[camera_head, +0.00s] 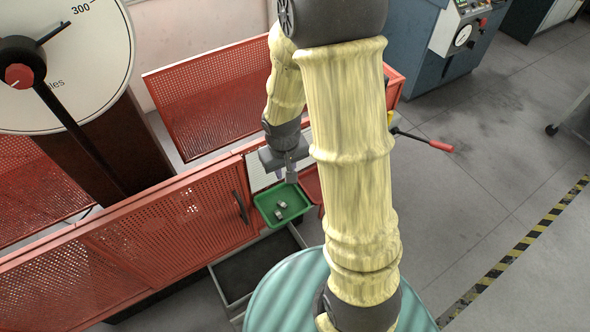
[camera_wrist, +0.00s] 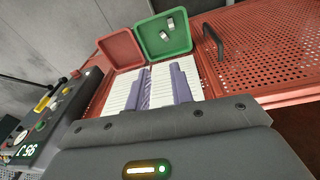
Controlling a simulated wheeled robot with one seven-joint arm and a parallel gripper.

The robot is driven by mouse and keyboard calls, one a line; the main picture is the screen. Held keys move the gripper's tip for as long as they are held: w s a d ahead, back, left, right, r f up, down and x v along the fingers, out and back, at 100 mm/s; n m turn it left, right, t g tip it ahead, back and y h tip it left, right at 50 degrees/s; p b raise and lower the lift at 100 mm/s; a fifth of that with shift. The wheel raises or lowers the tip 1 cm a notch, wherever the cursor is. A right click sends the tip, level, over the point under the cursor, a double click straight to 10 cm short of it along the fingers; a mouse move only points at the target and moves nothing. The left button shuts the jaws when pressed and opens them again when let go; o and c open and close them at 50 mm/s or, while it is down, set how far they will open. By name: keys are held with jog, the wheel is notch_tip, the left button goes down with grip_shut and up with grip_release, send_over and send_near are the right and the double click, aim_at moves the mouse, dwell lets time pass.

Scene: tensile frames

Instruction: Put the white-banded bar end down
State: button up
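My gripper (camera_wrist: 161,68) points toward a white slatted surface (camera_wrist: 116,92) in the wrist view. Its two grey fingers stand apart and I make out no bar end between them. In the head view my gripper (camera_head: 291,180) hangs at the back edge of a green tray (camera_head: 266,212). Two small metallic pieces lie apart inside that tray, a nearer one (camera_head: 278,214) and a farther one (camera_head: 283,205). They also show in the wrist view's green tray (camera_wrist: 148,44), as an upper piece (camera_wrist: 170,22) and a lower piece (camera_wrist: 163,35). Their bands are too small to tell which is white-banded.
A red tray (camera_wrist: 121,48) sits beside the green one. Red perforated panels with a dark handle (camera_head: 240,207) stand to the left. A control box with buttons (camera_wrist: 50,115) is at the wrist view's left. A teal round top (camera_head: 290,290) is in front.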

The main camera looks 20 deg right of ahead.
jog(key=s+r+m+t, duration=0.1)
jog(key=s+r, duration=0.6)
jog(key=r, duration=0.2)
jog(key=shift+s+y, duration=0.3)
jog(key=shift+d, duration=0.1)
